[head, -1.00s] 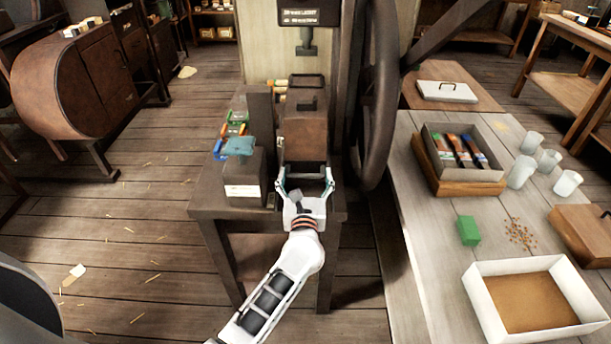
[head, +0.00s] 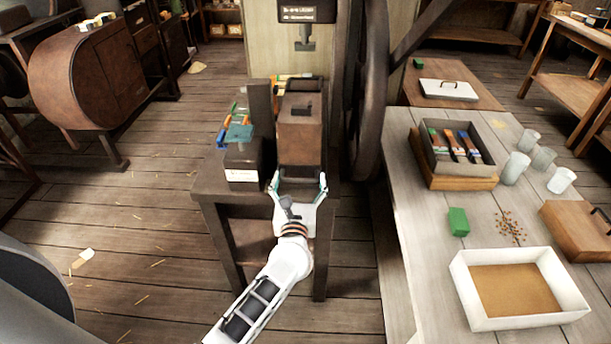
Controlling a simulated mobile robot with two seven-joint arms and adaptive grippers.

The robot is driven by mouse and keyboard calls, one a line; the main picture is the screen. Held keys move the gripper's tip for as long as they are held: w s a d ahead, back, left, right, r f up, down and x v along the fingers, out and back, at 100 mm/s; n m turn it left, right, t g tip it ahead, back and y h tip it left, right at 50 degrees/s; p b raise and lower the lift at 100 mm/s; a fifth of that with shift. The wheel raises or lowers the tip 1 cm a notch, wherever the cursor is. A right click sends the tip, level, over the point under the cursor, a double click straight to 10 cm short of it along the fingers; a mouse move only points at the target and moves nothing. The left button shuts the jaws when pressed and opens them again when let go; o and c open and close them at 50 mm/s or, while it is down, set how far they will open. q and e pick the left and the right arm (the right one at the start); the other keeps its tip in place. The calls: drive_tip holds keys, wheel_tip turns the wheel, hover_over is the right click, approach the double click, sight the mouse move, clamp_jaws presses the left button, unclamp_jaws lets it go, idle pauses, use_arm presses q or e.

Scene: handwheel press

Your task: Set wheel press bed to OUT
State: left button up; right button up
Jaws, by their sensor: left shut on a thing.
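The wheel press stands at centre, with its large dark handwheel (head: 374,95) to the right of the ram (head: 304,40). The press bed carries a brown block (head: 300,138) and projects toward me over the dark stand (head: 228,203). My left gripper (head: 299,180) is at the near end of the bed, its two fingers on either side of it, shut on the bed's front part. The exact grip is hidden by the gripper itself. A dark sign (head: 306,12) hangs above the ram; its text is too blurred to read. My right gripper is not in view.
A dark box with a white label (head: 242,175) and coloured items stands close left of the bed. To the right, a pale table (head: 412,238) holds a white tray (head: 575,312), a green block (head: 458,222) and several cups. The floor at left is mostly clear.

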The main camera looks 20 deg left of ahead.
use_arm(q)
drive_tip(key=v, duration=2.1)
drive_tip(key=shift+d+b, duration=0.15)
drive_tip(key=shift+b, duration=0.25)
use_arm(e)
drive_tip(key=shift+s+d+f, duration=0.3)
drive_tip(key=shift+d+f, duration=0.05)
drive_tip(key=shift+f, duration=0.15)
use_arm(q)
drive_tip(key=shift+s+f, duration=0.1)
drive_tip(key=o, duration=1.3)
drive_tip(key=shift+s, duration=0.1)
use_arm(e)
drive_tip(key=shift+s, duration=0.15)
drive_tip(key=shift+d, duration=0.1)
